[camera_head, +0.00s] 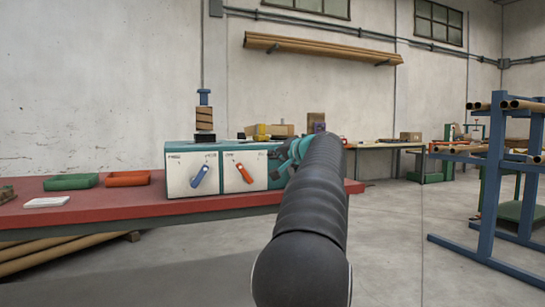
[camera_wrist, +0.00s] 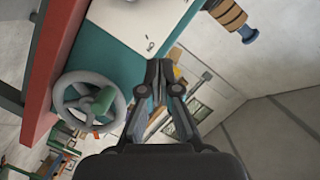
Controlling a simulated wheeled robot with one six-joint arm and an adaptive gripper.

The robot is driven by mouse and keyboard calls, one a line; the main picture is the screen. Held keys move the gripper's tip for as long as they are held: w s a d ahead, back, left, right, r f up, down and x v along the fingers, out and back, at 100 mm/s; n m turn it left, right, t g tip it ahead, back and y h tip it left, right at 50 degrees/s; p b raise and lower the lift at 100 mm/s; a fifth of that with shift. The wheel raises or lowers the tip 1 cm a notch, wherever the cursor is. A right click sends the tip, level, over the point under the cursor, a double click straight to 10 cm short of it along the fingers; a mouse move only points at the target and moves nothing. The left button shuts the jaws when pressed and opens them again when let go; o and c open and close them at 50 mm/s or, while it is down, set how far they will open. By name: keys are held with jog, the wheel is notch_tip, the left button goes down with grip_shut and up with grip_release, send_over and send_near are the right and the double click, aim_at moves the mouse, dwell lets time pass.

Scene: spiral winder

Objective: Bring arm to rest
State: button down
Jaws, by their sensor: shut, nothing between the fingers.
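In the head view my dark arm stretches forward from the bottom middle towards the right end of the red bench (camera_head: 110,204), and it hides my gripper there. In the wrist view my gripper (camera_wrist: 160,76) is shut and empty, its fingertips together. A grey handwheel (camera_wrist: 66,112) with a green handle is to the left of the fingers, apart from them in the picture. The teal winder box (camera_head: 215,146) stands on the bench, with a blue lever (camera_head: 200,175) and an orange lever (camera_head: 245,173) on its white front. A wound brown core (camera_head: 204,119) stands upright on top.
Green (camera_head: 71,182) and orange (camera_head: 128,178) trays lie on the bench's left part. A blue rack (camera_head: 490,180) with brown tubes stands at the right. More tubes (camera_head: 320,48) rest on the wall. The floor between bench and rack is clear.

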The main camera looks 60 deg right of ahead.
dwell(0.3)
jog(key=w+a+f+n+g+y+p, duration=0.1)
jog(key=w+a+f+n+g+y, duration=0.15)
jog(key=a, duration=1.05)
jog(key=w+a+f+n+g+y+p, duration=0.15)
jog(key=a+f, duration=0.25)
jog(key=a, duration=0.8)
jog(key=w+a+f+n+g+y+p, duration=0.1)
jog(key=w+a+f+n+y+p, duration=0.15)
jog(key=a, duration=1.05)
jog(key=s+a+f+n+g+p, duration=0.1)
jog(key=s+a+f+n, duration=0.1)
jog(key=s+a+f, duration=0.45)
jog(key=s+a+f+n+g, duration=0.2)
jog(key=s+a+f+n, duration=0.15)
jog(key=a, duration=0.55)
jog(key=s+a+f+n+p, duration=0.1)
jog(key=s+a+f, duration=0.1)
jog(key=s+f, duration=0.2)
jog(key=s+a+f+n+g+p, duration=0.1)
jog(key=s+a+f+n, duration=0.1)
jog(key=s+f, duration=0.2)
jog(key=s, duration=0.3)
jog(key=shift+a+f, duration=0.2)
jog(key=shift+a, duration=0.2)
jog(key=shift+s, duration=0.1)
